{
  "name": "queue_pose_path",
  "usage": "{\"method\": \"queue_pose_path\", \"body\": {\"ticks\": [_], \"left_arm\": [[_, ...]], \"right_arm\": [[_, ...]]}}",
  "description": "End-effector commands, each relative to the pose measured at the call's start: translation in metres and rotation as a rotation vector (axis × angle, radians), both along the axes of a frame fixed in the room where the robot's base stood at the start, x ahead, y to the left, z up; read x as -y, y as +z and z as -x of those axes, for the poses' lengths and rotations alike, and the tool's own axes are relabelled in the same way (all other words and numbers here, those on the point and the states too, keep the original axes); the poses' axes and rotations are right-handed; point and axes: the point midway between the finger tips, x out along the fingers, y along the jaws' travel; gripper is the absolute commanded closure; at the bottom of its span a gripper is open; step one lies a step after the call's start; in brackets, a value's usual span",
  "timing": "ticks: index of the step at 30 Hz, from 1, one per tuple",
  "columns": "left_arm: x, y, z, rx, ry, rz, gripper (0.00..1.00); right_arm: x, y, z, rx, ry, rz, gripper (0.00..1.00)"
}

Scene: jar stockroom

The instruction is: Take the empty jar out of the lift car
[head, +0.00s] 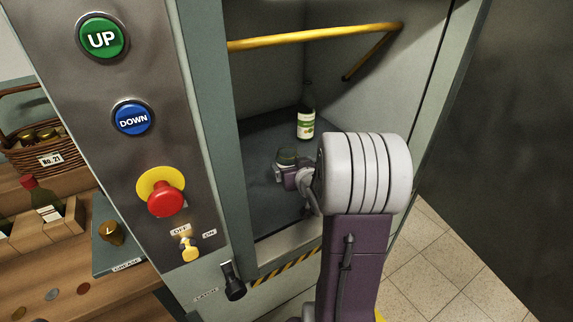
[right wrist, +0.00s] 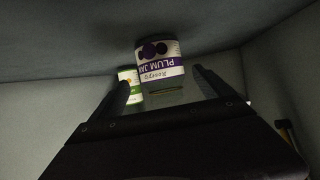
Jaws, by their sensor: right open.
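The jar (head: 287,156) stands on the dark floor inside the lift car (head: 262,150). In the right wrist view the jar (right wrist: 160,62) shows upside down, with a white and purple plum jam label and see-through glass past it. My right gripper (head: 291,175) reaches into the car right at the jar. In the right wrist view its open fingers (right wrist: 160,79) lie on either side of the jar; I cannot tell whether they touch it. The gripper's wrist hides part of the scene in the head view. My left gripper is not in view.
A green bottle (head: 306,122) stands behind the jar in the car. A yellow rail (head: 310,36) crosses the car above. The button panel (head: 150,150) with a red stop knob (head: 166,198) and a latch handle (head: 233,285) flank the opening. A wooden bench (head: 60,270) stands at left.

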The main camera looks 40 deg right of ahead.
Motion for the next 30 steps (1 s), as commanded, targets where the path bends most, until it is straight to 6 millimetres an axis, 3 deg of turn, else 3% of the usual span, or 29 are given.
{"method": "queue_pose_path", "body": {"ticks": [5, 12, 20, 28, 30], "left_arm": [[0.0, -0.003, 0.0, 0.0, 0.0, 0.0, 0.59], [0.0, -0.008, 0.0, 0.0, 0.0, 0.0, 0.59], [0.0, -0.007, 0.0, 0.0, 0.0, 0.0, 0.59], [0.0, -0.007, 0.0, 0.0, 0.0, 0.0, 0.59], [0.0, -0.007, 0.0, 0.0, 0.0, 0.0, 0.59]], "right_arm": [[0.002, -0.006, -0.009, -0.001, 0.003, -0.001, 0.1], [0.013, -0.023, -0.043, 0.0, 0.002, 0.0, 0.1], [0.015, -0.023, -0.047, 0.001, 0.001, 0.0, 0.1], [0.015, -0.023, -0.046, 0.0, 0.001, 0.0, 0.85], [0.015, -0.023, -0.046, 0.002, 0.001, 0.0, 0.85]]}}
